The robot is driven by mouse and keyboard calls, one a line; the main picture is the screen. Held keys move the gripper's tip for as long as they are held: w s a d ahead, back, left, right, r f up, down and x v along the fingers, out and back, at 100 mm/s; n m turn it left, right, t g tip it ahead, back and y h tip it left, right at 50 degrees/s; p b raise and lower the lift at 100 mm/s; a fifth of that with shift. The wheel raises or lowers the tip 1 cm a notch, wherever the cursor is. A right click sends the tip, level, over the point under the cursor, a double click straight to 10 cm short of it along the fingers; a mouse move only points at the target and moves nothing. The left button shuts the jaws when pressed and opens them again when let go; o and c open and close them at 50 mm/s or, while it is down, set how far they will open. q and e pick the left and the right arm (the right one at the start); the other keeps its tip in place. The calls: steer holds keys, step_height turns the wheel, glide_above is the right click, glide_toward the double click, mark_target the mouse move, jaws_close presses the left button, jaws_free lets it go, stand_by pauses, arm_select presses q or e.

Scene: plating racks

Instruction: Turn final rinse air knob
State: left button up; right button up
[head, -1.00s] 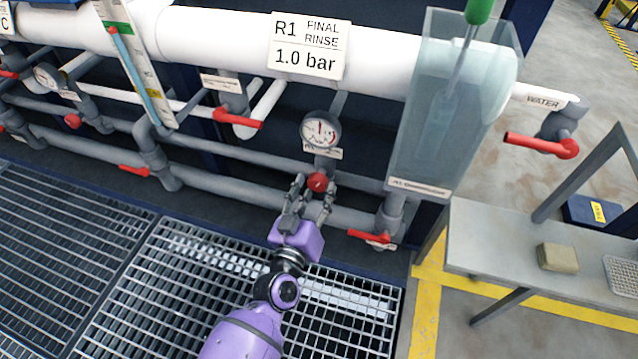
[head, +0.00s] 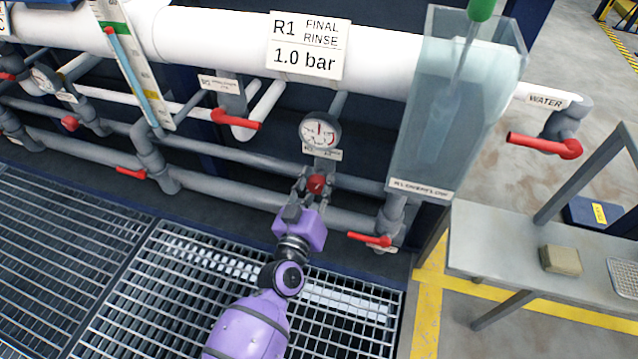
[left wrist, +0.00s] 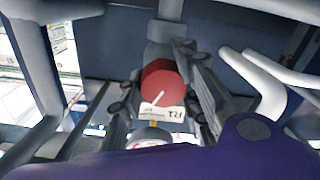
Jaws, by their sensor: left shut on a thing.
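The final rinse air knob (head: 316,184) is a red round knob below a white-faced pressure gauge (head: 320,131), under the "R1 FINAL RINSE 1.0 bar" sign (head: 308,47). My left gripper (head: 315,190) is shut on the knob, one finger on each side. My right gripper is not in view.
A red-handled valve (head: 370,240) is close by at the lower right, and another (head: 236,119) at the upper left. A clear tank (head: 440,120) stands to the right. Grey pipes run along behind, with metal grating (head: 200,290) below. A bench (head: 510,245) stands at the right.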

arm_select(q)
steer(key=shift+d+r+n, duration=0.1)
steer(key=shift+d+n, duration=0.1)
steer(key=shift+n, duration=0.4)
steer(key=o, duration=1.1)
steer(key=shift+s+d, duration=0.1)
steer(key=shift+c, duration=0.2)
steer(key=shift+s+a, duration=0.3)
steer(key=shift+s, duration=0.15)
steer(key=v, duration=1.1)
